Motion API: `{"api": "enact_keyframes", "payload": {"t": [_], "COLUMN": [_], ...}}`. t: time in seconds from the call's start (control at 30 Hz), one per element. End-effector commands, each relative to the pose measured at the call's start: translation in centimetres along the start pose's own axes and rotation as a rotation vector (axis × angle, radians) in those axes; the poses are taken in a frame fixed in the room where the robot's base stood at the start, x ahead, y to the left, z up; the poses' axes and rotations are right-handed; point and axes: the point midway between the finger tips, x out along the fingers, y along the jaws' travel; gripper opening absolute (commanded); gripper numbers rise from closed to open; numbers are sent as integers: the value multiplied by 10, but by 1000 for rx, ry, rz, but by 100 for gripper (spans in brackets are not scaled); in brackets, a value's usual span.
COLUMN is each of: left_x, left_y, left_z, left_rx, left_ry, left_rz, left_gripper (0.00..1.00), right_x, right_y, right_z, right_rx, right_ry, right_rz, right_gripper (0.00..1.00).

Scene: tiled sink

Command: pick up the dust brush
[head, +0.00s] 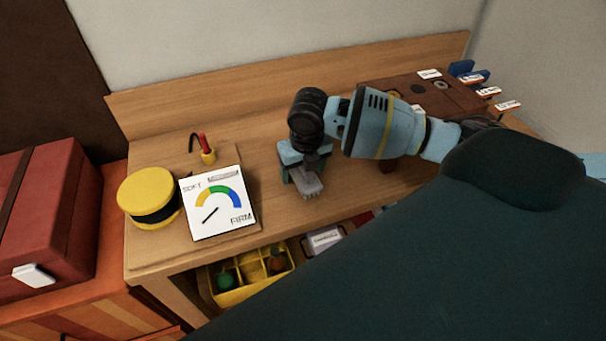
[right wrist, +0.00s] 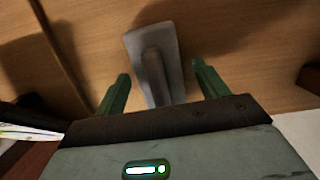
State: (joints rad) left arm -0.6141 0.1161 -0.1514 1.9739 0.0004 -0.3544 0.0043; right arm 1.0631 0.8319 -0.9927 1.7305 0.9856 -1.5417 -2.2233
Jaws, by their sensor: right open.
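The dust brush, a grey object with a flat wide end and a narrower raised middle, lies on the wooden bench. It shows in the head view (head: 311,189) just under my right gripper and in the right wrist view (right wrist: 153,62). My right gripper (head: 304,174) points down over it, and its green fingers stand apart. In the right wrist view the brush's narrow part lies between the two fingers (right wrist: 160,88), with a visible gap on each side. The gripper hides part of the brush in the head view. My left gripper is not in view.
A brown wooden box (head: 412,91) stands behind right. A yellow divided tray (head: 240,294) sits below the bench top.

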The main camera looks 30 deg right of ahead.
Motion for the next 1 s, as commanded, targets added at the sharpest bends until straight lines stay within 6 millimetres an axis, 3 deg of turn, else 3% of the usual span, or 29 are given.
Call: {"api": "enact_keyframes", "payload": {"t": [0.13,0.53,0.8,1.0], "left_x": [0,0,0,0], "left_y": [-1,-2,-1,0], "left_z": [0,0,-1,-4], "left_rx": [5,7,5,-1], "left_ry": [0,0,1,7], "left_rz": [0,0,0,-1], "left_gripper": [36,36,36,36], "right_x": [-1,-1,-5,-34], "right_y": [0,0,0,0], "right_z": [0,1,2,7], "right_rx": [0,0,0,0], "right_ry": [-1,-2,-3,-8], "right_rz": [0,1,1,3], "right_gripper": [73,22,22,22]}}
